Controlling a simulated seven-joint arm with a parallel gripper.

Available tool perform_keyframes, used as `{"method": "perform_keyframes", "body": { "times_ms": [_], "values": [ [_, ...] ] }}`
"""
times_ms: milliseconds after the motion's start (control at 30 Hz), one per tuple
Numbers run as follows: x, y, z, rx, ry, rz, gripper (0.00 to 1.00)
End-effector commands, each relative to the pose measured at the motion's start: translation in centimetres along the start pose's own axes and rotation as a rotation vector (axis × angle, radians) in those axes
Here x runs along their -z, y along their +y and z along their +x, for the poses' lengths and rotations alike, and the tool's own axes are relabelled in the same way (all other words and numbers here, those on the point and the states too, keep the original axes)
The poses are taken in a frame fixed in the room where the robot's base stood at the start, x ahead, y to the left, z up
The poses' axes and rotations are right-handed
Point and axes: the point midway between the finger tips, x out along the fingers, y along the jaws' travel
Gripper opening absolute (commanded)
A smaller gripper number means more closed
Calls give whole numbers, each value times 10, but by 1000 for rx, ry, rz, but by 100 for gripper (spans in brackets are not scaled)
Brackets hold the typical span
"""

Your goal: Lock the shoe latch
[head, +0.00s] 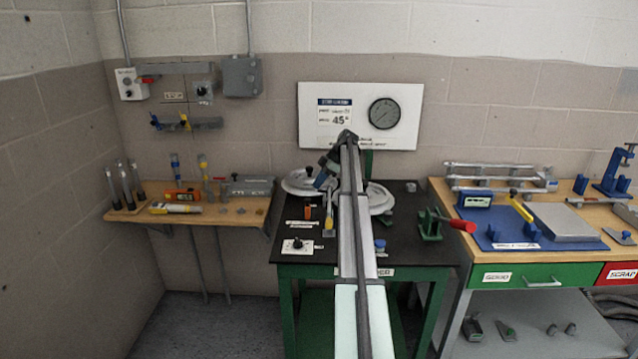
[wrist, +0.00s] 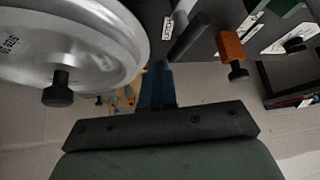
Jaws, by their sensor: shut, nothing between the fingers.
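My gripper (head: 321,182) is over the black bench top, beside the left pale disc; its blue fingers are shut with nothing visible between them. In the wrist view the blue fingers (wrist: 156,84) point away from the dark palm, near the rim of a large silver disc (wrist: 75,35) with a black knob. An orange block (wrist: 232,47) with a black knob stands apart from the fingers, to their right. It also shows small in the head view (head: 307,212). I cannot tell for sure which part is the shoe latch. My arm hides the middle of the bench.
The black bench (head: 405,235) also carries a control box with a dial (head: 298,246), a blue knob (head: 380,246) and a green clamp with a red handle (head: 440,224). A wooden shelf (head: 128,215) stands left, and a bench with a blue mat (head: 485,238) stands right.

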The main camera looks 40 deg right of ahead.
Motion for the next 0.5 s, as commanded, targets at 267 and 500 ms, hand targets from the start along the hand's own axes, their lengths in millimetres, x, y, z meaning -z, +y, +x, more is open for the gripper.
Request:
{"method": "perform_keyframes", "body": {
  "times_ms": [267,500],
  "values": [
    [-7,-10,-4,2,-3,3,0],
    [-10,-13,-6,5,-4,4,0]
  ]
}}
